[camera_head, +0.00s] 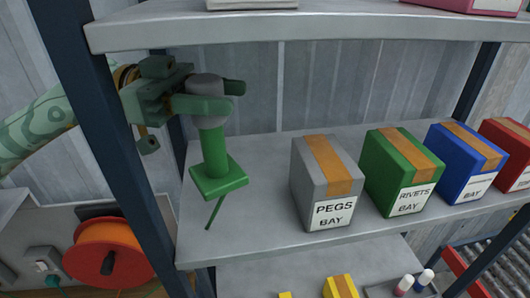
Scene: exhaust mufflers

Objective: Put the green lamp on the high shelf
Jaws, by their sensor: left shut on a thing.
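The green lamp (213,150) is upright, with a square base, a round post and a grey upper part. A thin green piece hangs below its base. My left gripper (212,92) reaches in from the left past the dark shelf post and is shut on the lamp's upper part, which its fingers partly hide. The lamp appears held above the left end of the middle shelf (265,230). The high shelf (300,30) is the grey board above the gripper; only its front edge and a strip of its top show. My right gripper is not in view.
On the middle shelf stand a grey pegs box (312,175), a green rivets box (388,178), a blue box (450,165) and a red box (508,145). A dark post (98,130) is beside my left arm. An orange reel (105,245) sits lower left.

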